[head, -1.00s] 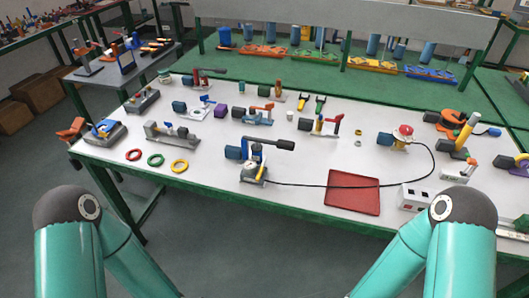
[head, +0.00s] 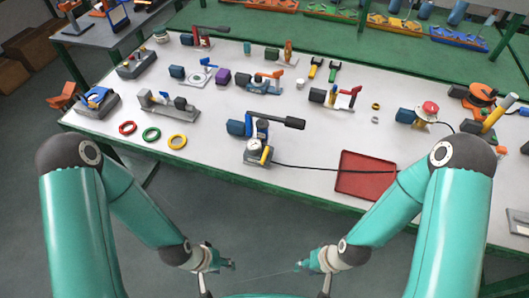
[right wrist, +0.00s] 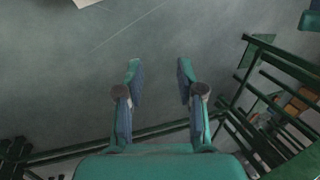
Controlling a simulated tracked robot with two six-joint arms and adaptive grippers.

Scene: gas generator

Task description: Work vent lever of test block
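A small block assembly (head: 258,162) stands at the front middle of the white table; I take it for the test block, but no label is readable. It has a round pale gauge (head: 253,146), a short yellow lever (head: 265,155), a blue body and a long black handle (head: 285,122) pointing right. Which part is the vent lever I cannot tell. My left gripper (head: 231,265) is in front of and below the table edge, too small to judge its fingers. My right gripper (head: 303,266) is there too; the right wrist view shows it open and empty (right wrist: 159,74). Neither touches the block.
A black hose (head: 310,168) runs right from the block across a red tray (head: 365,176). Red, green and yellow rings (head: 177,142) lie to the left. Several valve fixtures stand behind. The table's green front edge (head: 205,181) lies between my grippers and the block.

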